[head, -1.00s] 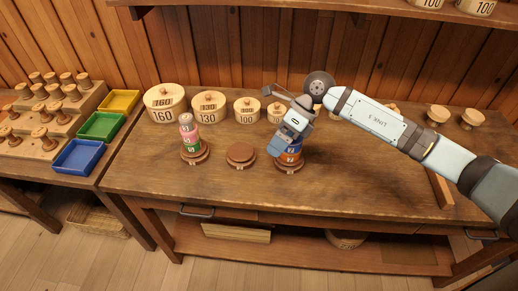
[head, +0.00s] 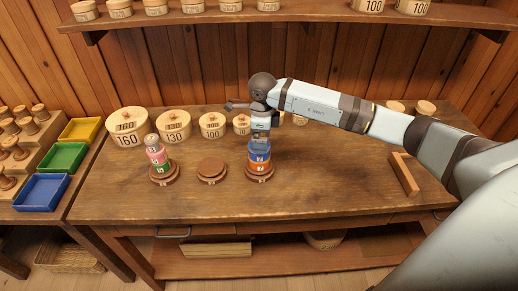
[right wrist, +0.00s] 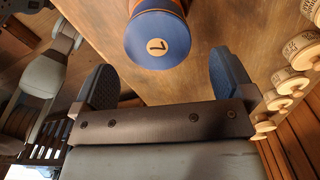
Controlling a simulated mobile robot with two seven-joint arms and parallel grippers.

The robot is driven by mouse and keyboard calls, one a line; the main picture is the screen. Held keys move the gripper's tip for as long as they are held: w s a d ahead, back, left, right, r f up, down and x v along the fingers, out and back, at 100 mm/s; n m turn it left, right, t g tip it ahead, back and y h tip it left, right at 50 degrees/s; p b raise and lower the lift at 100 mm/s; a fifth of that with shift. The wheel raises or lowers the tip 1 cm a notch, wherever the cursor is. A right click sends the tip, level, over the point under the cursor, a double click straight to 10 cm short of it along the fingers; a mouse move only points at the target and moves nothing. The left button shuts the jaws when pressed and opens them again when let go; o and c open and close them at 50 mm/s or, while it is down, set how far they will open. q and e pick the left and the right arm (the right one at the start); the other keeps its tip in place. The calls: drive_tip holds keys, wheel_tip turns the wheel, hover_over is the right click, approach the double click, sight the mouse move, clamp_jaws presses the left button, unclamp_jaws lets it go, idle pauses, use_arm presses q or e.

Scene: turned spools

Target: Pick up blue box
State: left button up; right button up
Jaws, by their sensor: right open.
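A blue piece (head: 260,152) stands on an orange piece (head: 259,168) on a round brown base at the right of the table's front row. The blue piece's round end, marked 7 (right wrist: 157,40), faces the camera in the right wrist view. My right gripper (head: 261,137) points down just above this stack. Its two fingers are spread in the right wrist view (right wrist: 165,82), with the blue end beyond the gap and nothing held. An open blue box-like tray (head: 41,192) sits on the side table at left. My left gripper is not in view.
A pink and green stack (head: 158,158) and an empty round brown base (head: 211,169) stand left of the blue piece. Lidded wooden tubs (head: 127,134) line the back. A wooden bar (head: 404,174) lies at right. The table's front is clear.

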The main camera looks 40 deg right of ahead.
drive_tip(key=f, duration=0.2)
drive_tip(key=f+p, duration=0.1)
drive_tip(key=f, duration=0.2)
drive_tip(key=shift+w+a+f, duration=0.1)
drive_tip(key=shift+a, duration=0.1)
drive_tip(key=c, duration=1)
drive_tip(key=shift+o, duration=0.2)
